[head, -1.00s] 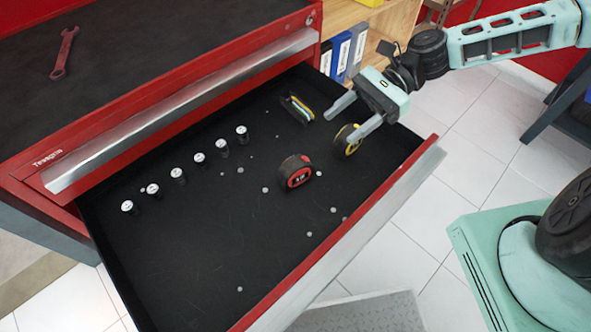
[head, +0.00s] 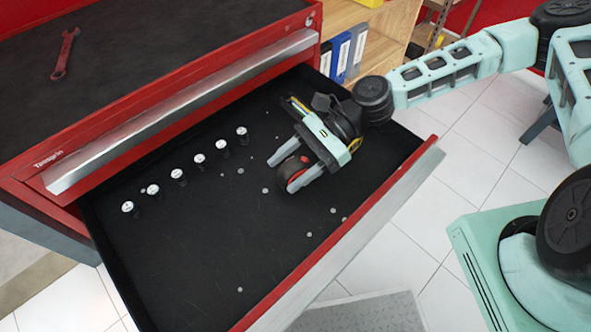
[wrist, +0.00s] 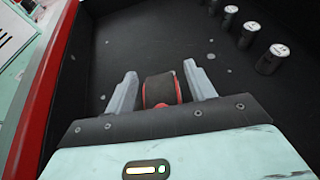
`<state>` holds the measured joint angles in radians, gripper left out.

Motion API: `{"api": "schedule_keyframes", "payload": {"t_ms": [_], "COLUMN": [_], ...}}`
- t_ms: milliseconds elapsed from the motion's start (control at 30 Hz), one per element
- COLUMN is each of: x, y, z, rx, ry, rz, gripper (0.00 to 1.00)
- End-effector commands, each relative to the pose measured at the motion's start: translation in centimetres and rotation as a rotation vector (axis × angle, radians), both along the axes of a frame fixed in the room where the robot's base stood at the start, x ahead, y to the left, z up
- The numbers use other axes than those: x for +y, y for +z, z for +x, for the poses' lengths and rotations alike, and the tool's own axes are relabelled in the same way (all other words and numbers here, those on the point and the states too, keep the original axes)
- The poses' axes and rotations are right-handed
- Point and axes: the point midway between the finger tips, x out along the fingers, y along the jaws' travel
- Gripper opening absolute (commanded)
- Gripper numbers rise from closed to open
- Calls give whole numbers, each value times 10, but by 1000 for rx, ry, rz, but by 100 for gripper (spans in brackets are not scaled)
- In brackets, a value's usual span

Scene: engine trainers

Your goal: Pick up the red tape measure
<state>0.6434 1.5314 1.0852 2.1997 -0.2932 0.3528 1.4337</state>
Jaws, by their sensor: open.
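The red tape measure (head: 291,169), red and black, sits on the black floor of the open drawer. In the wrist view the tape measure (wrist: 161,90) lies between the two grey fingers. My gripper (head: 282,175) is open, with one finger on each side of it. In the wrist view my gripper (wrist: 157,82) shows a small gap on each side of the tape measure. I cannot tell whether either finger touches it. Part of the tape measure is hidden by my gripper in the head view.
The drawer (head: 375,200) has a red front edge on the right. Several sockets (head: 178,174) stand in a row to the left. A yellow item (head: 355,150) is mostly hidden behind my gripper. A red wrench (head: 65,53) lies on the cabinet top. The near drawer floor is mostly clear.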

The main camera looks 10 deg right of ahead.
Motion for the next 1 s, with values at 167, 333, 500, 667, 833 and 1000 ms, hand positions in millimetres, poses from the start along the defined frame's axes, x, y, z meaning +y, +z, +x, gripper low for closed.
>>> {"api": "schedule_keyframes", "payload": {"t_ms": [167,333,500,667,833,1000], "x": [5,5,5,5,5,4], "y": [-2,-2,-2,-2,3,30], "z": [-2,-2,-2,-2,-1,-2], "rx": [0,0,0,-1,-2,-5], "ry": [-2,-2,-2,-2,-1,1], "rz": [0,0,0,0,0,0], "gripper": [55,46,0,0,0,0]}}
